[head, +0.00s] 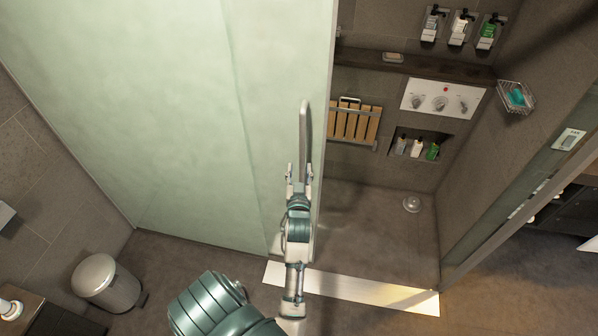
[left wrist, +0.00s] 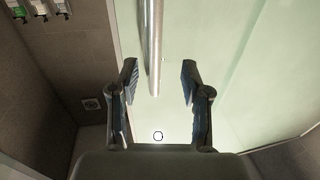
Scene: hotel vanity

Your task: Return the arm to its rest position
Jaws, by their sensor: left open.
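My left gripper (head: 301,173) is in front of the edge of the frosted glass shower door, near the lower end of its metal handle (head: 304,135). In the left wrist view the two fingers of my left gripper (left wrist: 159,85) are spread apart. The handle (left wrist: 155,45) runs down toward the space between them, and nothing is visibly gripped. My left arm (head: 296,240) comes up from the bottom of the head view. My right gripper is not in view.
The glass door (head: 150,100) fills the left side. The shower opening is to its right, with a wooden fold-up seat (head: 355,122), a control panel (head: 441,100) and wall dispensers (head: 460,28). A trash bin (head: 104,283) stands at lower left. The floor threshold (head: 360,291) is clear.

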